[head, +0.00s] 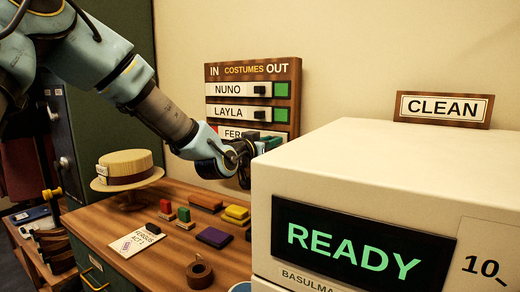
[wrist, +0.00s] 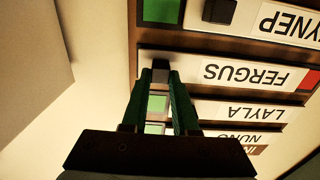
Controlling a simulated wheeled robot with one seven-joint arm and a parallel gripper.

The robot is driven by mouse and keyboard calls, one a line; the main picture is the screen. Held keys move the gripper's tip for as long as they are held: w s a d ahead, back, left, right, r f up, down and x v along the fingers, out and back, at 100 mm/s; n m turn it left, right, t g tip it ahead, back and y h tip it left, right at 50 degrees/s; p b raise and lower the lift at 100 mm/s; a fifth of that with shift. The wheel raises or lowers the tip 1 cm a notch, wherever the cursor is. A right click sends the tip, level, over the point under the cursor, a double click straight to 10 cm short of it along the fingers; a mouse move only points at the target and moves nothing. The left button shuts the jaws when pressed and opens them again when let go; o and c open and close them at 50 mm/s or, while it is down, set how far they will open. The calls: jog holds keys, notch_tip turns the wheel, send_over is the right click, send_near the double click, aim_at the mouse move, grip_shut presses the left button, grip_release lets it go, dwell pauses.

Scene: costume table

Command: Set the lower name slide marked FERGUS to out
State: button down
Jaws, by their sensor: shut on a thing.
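The name board (head: 296,95) hangs on the wall, its heading reading IN on the left and OUT on the right. The FERGUS slide (head: 230,133) is its third row, partly hidden by my gripper (head: 264,146). In the wrist view the board is upside down. There the FERGUS slide (wrist: 245,74) sits toward the OUT end, with a red patch (wrist: 310,81) bare at its IN end. My gripper (wrist: 162,78) is shut on the slide's dark knob (wrist: 160,66). One FERGUS row shows; rows below the one ending YNEP (wrist: 290,25) are out of view.
The NUNO (head: 228,90) and LAYLA (head: 230,114) slides show green at their OUT ends. A large white machine reading READY (head: 350,250) stands close at the right of my gripper. A straw hat (head: 126,165) and several small blocks are on the table (head: 110,215).

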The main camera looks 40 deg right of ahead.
jog(key=shift+s+d, duration=0.1)
jog(key=shift+s, duration=0.25)
jog(key=c, duration=0.7)
grip_release()
jog(key=b+v, duration=0.2)
jog(key=v, duration=0.9)
jog(key=shift+b, duration=0.35)
